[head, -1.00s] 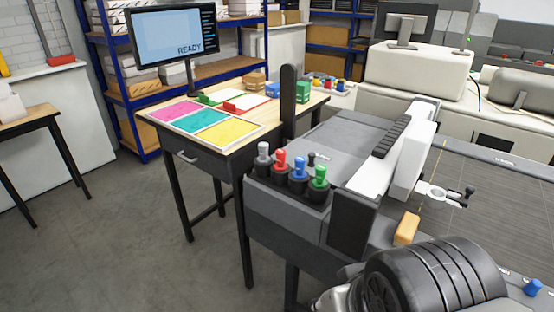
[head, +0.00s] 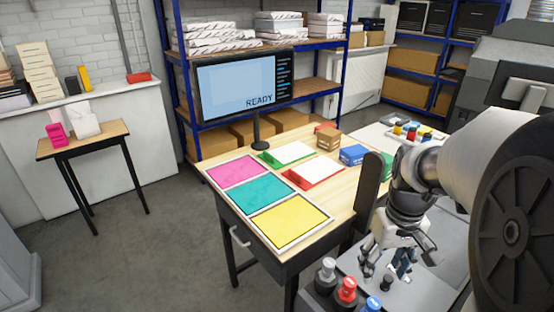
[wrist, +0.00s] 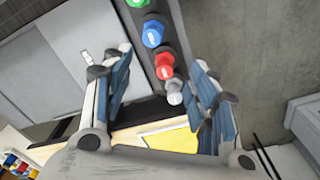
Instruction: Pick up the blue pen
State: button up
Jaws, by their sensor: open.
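The blue pen (wrist: 153,33) stands in a row of colour-topped pens in a dark holder. In the head view only its blue top (head: 372,304) shows at the bottom edge. A red-topped one (head: 347,289) and a grey-topped one (head: 327,267) are beside it, and a green-topped one (wrist: 138,3) shows in the wrist view. My gripper (head: 386,262) is open and empty above the machine, near the row. In the wrist view my gripper (wrist: 162,62) has its fingers on either side of the row, with the red and grey tops between them in the picture.
A wooden table (head: 330,205) holds pink, teal and yellow sheets, a monitor (head: 245,85) and small boxes. A dark upright post (head: 368,185) stands close to my arm. A small side table (head: 83,140) is at the left. The floor between is clear.

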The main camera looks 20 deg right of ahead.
aim_at(374, 302)
jog(key=f+b, duration=0.1)
jog(key=f, duration=0.3)
jog(key=d+f, duration=0.1)
jog(key=f, duration=0.3)
jog(key=f+b, duration=0.1)
jog(key=f, duration=0.3)
jog(key=shift+w+d+b, duration=0.1)
jog(key=shift+d+b, duration=0.2)
jog(key=shift+b, duration=0.05)
jog(key=shift+d+f+b, duration=0.1)
jog(key=shift+f+b, duration=0.7)
jog(key=shift+f, duration=2.05)
jog(key=shift+c, duration=0.3)
jog(key=c, duration=1.1)
jog(key=shift+r, duration=0.2)
